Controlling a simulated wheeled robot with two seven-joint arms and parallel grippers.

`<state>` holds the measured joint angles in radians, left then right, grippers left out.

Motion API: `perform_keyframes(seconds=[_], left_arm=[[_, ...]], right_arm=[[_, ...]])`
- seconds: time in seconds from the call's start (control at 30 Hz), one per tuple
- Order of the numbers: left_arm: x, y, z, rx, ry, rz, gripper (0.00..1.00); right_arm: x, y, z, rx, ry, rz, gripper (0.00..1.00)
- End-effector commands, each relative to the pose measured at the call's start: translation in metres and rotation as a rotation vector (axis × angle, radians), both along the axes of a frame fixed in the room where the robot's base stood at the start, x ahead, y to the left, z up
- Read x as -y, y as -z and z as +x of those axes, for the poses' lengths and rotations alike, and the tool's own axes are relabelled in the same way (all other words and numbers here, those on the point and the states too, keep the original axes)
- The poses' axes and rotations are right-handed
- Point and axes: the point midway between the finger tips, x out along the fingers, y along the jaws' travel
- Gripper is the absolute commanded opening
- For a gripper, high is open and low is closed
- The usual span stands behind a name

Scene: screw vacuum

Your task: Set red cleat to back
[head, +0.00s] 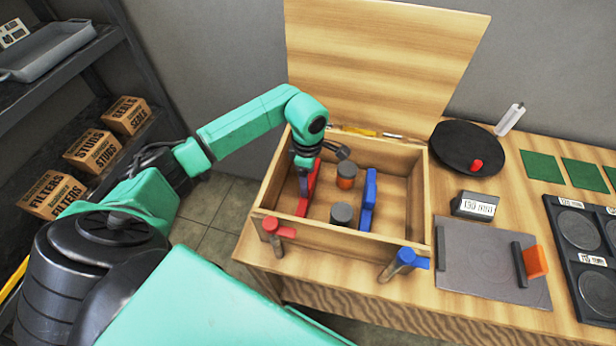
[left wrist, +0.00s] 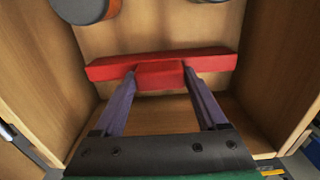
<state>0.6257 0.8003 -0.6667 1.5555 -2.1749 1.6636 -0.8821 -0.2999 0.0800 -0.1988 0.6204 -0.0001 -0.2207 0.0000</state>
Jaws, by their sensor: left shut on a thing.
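The red cleat (head: 314,185) is a long red bar inside the open wooden box (head: 331,230), near its left wall. My left gripper (head: 303,180) reaches down into the box from above. In the left wrist view, my left gripper (left wrist: 160,76) is shut on the short raised middle block of the red cleat (left wrist: 210,63), with a finger on each side. The arm partly hides the cleat in the head view. My right gripper is not in view.
The box also holds a blue cleat (head: 368,200) and two dark-topped cylinders (head: 346,176) (head: 342,214). Red (head: 280,229) and blue (head: 406,260) latch-like parts sit at its front wall. The lid (head: 380,60) stands raised behind. A black round plate (head: 468,140) and grey board (head: 490,265) lie right.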

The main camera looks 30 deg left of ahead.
Motion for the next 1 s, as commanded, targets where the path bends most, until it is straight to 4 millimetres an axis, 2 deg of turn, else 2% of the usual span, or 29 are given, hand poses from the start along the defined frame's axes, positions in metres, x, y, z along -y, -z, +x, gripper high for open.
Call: perform_keyframes(seconds=[0.2, 0.5, 0.53, 0.57, 0.6, 0.87, 1.0], left_arm=[[-0.029, 0.001, -0.006, 0.003, -0.003, 0.005, 0.00], [-0.032, -0.002, -0.007, 0.004, 0.000, 0.000, 0.00], [-0.032, -0.002, -0.007, 0.004, 0.000, 0.000, 0.82], [-0.032, -0.002, -0.007, 0.004, -0.001, -0.001, 0.94], [-0.032, -0.002, -0.007, 0.004, -0.001, -0.001, 1.00], [-0.032, -0.003, -0.007, 0.003, 0.000, 0.000, 1.00], [-0.032, -0.018, -0.006, 0.005, -0.002, 0.000, 1.00]], right_arm=[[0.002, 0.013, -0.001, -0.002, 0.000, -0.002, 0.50], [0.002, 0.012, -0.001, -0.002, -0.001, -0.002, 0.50], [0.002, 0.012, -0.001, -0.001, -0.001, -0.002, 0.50], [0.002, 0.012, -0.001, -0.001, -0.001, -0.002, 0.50], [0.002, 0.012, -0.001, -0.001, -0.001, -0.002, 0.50], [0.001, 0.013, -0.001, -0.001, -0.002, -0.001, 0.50], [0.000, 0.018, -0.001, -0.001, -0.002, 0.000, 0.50]])
